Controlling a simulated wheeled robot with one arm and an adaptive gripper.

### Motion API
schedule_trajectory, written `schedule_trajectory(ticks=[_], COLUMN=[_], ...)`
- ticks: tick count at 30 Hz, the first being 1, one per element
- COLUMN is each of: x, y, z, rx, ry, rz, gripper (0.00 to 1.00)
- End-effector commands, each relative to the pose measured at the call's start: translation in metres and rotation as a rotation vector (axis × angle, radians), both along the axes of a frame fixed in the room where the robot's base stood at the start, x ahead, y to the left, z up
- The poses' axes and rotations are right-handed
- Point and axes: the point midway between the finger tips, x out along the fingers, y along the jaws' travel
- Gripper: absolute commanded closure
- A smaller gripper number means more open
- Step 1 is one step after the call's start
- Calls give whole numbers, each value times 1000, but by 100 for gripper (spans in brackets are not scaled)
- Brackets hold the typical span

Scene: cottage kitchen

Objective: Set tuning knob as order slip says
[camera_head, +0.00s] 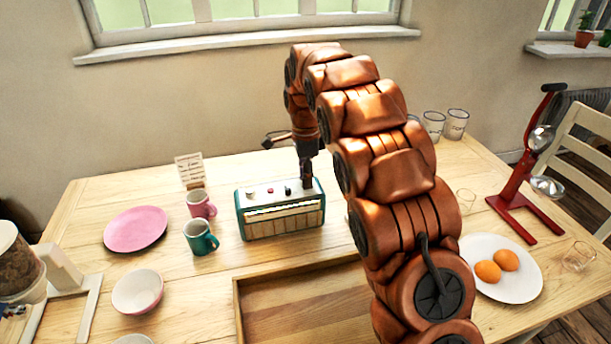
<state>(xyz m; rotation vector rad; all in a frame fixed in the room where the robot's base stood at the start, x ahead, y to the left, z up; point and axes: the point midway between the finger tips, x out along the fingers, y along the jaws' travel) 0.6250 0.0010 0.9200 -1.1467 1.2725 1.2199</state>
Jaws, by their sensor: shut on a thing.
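A teal and cream radio (282,222) stands upright on the wooden table, with a light dial strip along its front. Small knobs (270,191) show on its top, one reddish and one dark. My gripper (307,184) points down at the right end of the radio's top and is shut on a knob there, which the fingers hide. The order slip (190,169) stands upright behind the mugs, left of the radio. Its lines of writing are too small to read. The dial's pointer position cannot be made out.
A pink mug (201,204) and a teal mug (201,238) stand just left of the radio. A pink plate (135,229) and a bowl (137,291) lie further left. A wooden tray (238,308) is in front. A plate with oranges (526,282) and a red stand (522,205) are right.

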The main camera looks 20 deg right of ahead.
Motion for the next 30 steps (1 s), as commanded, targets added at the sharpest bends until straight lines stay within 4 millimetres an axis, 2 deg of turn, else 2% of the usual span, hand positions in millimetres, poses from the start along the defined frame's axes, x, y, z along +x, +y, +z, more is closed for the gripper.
schedule_trajectory(ticks=[13,30], x=[-1,-1], y=[-1,-1], z=[-1,-1], rx=[1,0], ry=[4,4], rz=[-247,-291], gripper=[100,100])
